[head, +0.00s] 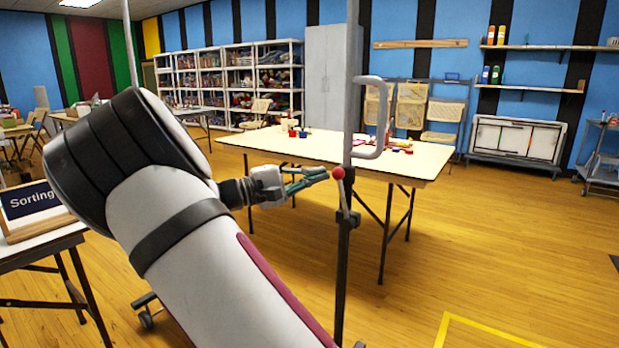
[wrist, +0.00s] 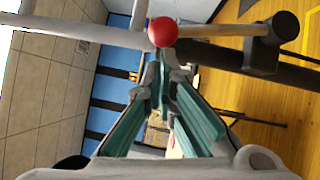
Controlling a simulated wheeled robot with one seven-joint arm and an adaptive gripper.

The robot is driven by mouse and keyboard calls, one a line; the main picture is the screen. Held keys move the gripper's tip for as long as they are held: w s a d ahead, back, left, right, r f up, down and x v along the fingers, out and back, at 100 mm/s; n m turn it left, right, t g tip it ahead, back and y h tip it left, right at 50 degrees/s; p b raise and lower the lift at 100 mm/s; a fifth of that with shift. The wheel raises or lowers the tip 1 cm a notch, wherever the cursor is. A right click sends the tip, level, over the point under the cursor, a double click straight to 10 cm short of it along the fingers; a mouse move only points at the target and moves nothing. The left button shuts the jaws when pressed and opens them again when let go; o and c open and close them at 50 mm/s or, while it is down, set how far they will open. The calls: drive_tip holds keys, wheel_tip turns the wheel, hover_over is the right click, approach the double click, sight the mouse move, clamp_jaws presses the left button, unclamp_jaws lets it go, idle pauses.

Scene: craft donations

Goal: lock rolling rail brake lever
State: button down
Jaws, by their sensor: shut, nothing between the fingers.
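The brake lever has a red ball knob (head: 338,173) and a pale stem (head: 344,196) that runs down to a dark clamp (head: 347,219) on the rolling rail's upright post (head: 343,270). The knob sits at the upper end, so the lever stands nearly upright in the head view. My gripper (head: 318,173) is shut and empty, with its fingertips just left of the knob. In the wrist view the red knob (wrist: 163,32) is just beyond my gripper's fingertips (wrist: 163,72), and the stem (wrist: 225,30) runs right to the clamp. I cannot tell whether the fingertips touch the knob.
A grey handle loop (head: 376,118) sticks out from the post above the knob. A cream table (head: 300,148) with small items stands behind the rail. A sorting sign (head: 32,200) stands on a table at left.

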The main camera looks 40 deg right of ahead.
drive_tip(key=shift+s, duration=0.1)
drive_tip(key=shift+s+d+r+m+p, duration=0.1)
drive_tip(key=shift+s+r+m+p, duration=0.2)
drive_tip(key=shift+m+p, duration=0.1)
drive_tip(key=shift+y, duration=0.3)
drive_tip(key=shift+s+d+r+m+y+p, duration=0.3)
drive_tip(key=shift+s+r+m+p, duration=0.15)
drive_tip(key=shift+s+m, duration=0.15)
drive_tip(key=s+d+m+t+y+p, duration=0.1)
drive_tip(key=s+d+m+t+y, duration=0.2)
drive_tip(key=s, duration=0.6)
drive_tip(key=m, duration=0.2)
drive_tip(key=shift+r+m+y, duration=0.25)
drive_tip(key=shift+m+y, duration=0.15)
idle(0.4)
